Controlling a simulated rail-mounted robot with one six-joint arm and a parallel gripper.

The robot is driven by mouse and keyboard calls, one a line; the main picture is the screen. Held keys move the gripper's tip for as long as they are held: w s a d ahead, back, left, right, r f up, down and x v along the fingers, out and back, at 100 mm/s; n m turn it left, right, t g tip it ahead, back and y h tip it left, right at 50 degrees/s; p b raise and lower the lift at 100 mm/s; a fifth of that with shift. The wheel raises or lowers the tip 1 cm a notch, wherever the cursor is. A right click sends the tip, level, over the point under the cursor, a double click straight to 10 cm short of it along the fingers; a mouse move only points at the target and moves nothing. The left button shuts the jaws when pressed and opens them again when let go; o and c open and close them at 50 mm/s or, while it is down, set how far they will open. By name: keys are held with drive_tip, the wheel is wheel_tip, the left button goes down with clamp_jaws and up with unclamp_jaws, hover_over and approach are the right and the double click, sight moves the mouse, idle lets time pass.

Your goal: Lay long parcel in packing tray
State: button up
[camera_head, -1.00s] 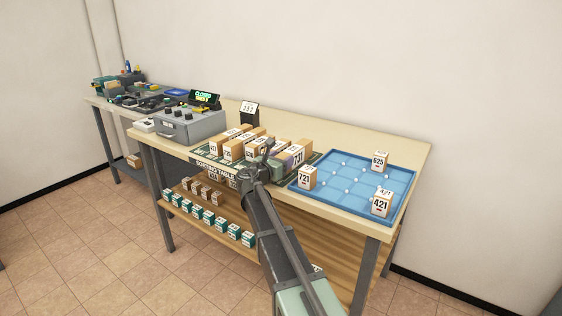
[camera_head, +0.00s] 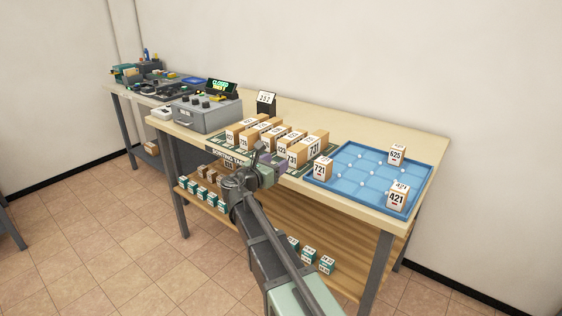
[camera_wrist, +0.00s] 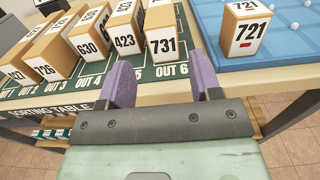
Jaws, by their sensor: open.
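Several long brown parcels with white number labels lie side by side in the lanes of the green sorting mat. The 731 parcel (camera_head: 313,146) is at the right end, in lane OUT 6; the wrist view also shows its labelled end (camera_wrist: 164,48). The task's words do not tell which one is the long parcel. My gripper (camera_head: 262,158) is open and empty in front of the mat's near edge. In the wrist view its purple fingers (camera_wrist: 162,76) are apart, with 731 ahead between them, not touching. The blue packing tray (camera_head: 352,188) lies on the right of the table.
A grey control box (camera_head: 206,114) and a number stand (camera_head: 266,102) are left and behind. Small teal boxes (camera_head: 309,253) sit on the lower shelf.

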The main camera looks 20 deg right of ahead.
drive_tip(key=s+a+f+m+g+y, duration=0.2)
drive_tip(key=s+f+m+g+y, duration=0.25)
drive_tip(key=s+f+m, duration=0.4)
drive_tip(key=s+a+f+m+g+y, duration=0.25)
drive_tip(key=s+f+m+y, duration=0.3)
drive_tip(key=s+m, duration=0.45)
drive_tip(key=s+a+f+m+g+y, duration=0.2)
drive_tip(key=s+a+f+m+y, duration=0.1)
drive_tip(key=s+a+m+y, duration=0.2)
drive_tip(key=s+a, duration=0.2)
drive_tip(key=s, duration=0.1)
drive_tip(key=shift+s+a+y, duration=0.25)
drive_tip(key=shift+a+y, duration=0.05)
drive_tip(key=shift+o, duration=0.2)
drive_tip(key=shift+a+f+m, duration=0.1)
drive_tip(key=shift+m, duration=0.15)
